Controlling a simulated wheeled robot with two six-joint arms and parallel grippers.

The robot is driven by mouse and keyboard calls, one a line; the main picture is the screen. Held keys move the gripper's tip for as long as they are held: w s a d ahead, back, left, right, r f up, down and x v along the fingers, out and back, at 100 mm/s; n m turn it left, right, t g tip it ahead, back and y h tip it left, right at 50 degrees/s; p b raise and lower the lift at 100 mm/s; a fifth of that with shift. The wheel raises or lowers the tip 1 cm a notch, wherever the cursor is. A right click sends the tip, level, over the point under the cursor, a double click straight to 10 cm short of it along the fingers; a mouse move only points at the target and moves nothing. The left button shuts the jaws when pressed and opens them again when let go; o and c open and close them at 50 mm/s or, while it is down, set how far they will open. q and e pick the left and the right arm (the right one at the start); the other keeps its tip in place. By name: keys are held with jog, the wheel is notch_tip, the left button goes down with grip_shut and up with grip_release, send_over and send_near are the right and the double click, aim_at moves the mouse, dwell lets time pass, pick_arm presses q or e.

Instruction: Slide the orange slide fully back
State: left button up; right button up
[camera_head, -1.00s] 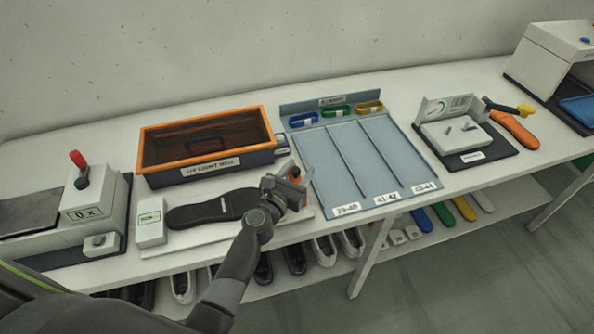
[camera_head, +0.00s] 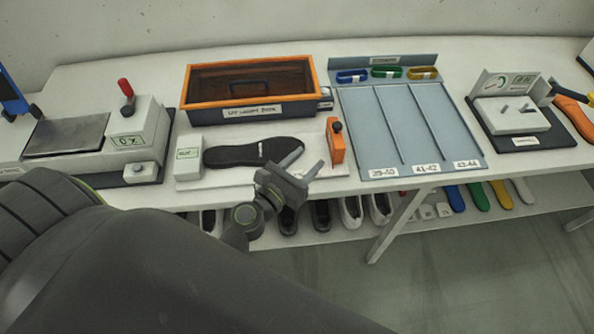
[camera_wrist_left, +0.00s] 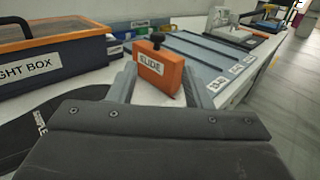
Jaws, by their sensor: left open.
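The orange slide (camera_head: 335,142) is an upright block with a dark knob, at the right end of a white board (camera_head: 245,173) that holds a black insole (camera_head: 252,153). It also shows in the wrist view, labelled SLIDE (camera_wrist_left: 158,70). My left gripper (camera_head: 304,163) is open and empty, just left and in front of the slide, over the board's front part. In the wrist view, the fingers of the left gripper (camera_wrist_left: 158,86) stand on either side of the slide's lower part in the picture. I cannot tell whether they touch it. My right gripper is not in view.
The orange-rimmed light box (camera_head: 250,103) stands behind the board. A blue-grey sorting tray (camera_head: 370,130) lies close to the slide's right. A white block (camera_head: 189,160) stands at the board's left end. A machine with a red-handled lever (camera_head: 125,125) is further left.

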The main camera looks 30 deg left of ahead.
pick_arm(q)
jog(key=shift+s+a+b, duration=0.15)
jog(key=shift+s, duration=0.6)
jog(key=shift+s+a+b, duration=0.1)
jog(key=shift+s+b, duration=0.05)
jog(key=shift+s, duration=0.6)
